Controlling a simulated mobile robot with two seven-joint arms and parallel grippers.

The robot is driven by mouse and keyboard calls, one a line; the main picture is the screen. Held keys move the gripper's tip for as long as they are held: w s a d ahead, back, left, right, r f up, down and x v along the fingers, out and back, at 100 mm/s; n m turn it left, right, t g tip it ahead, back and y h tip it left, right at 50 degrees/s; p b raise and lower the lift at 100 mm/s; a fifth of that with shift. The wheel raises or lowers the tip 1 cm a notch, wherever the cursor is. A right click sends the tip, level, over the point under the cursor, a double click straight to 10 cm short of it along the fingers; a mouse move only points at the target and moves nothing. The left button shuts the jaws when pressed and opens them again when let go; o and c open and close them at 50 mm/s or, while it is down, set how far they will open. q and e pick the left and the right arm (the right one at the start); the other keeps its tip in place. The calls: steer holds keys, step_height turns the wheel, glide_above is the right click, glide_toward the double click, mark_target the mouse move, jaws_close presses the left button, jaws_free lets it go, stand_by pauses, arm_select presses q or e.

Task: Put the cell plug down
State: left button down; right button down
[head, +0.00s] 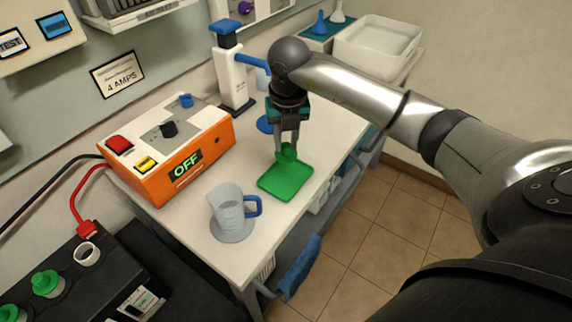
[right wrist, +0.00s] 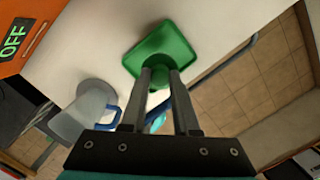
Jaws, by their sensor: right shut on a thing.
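My right gripper (head: 287,147) is shut on a green cell plug (head: 287,155) and points straight down. The plug is over the back part of a small green tray (head: 284,186) on the white bench; I cannot tell whether it touches the tray. In the right wrist view the fingers (right wrist: 160,74) are closed around the plug, mostly hiding it, with the tray (right wrist: 163,42) beyond them. Nothing else shows on the tray. My left gripper is out of view.
A clear jug (head: 228,207) with a blue handle stands left of the tray. An orange charger (head: 190,165) reading OFF and a white-and-blue stand (head: 232,75) are behind. A black battery (head: 95,283) with green plugs (head: 45,281) is at lower left. The bench's right edge is near the tray.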

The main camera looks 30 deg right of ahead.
mark_target(286, 156)
steer(key=shift+f+b, duration=0.3)
steer(key=shift+f, duration=3.5)
steer(key=c, duration=0.7)
jaws_free()
steer(key=shift+f, duration=0.15)
steer(key=shift+o, duration=0.2)
steer(key=shift+r, duration=0.25)
steer(key=r, duration=0.4)
steer(key=s+r, duration=0.1)
steer(key=r, duration=0.3)
steer(key=r+p, duration=0.1)
steer(key=r, duration=0.2)
steer(key=shift+s+a+r, duration=0.35)
steer(key=shift+a+r, duration=0.05)
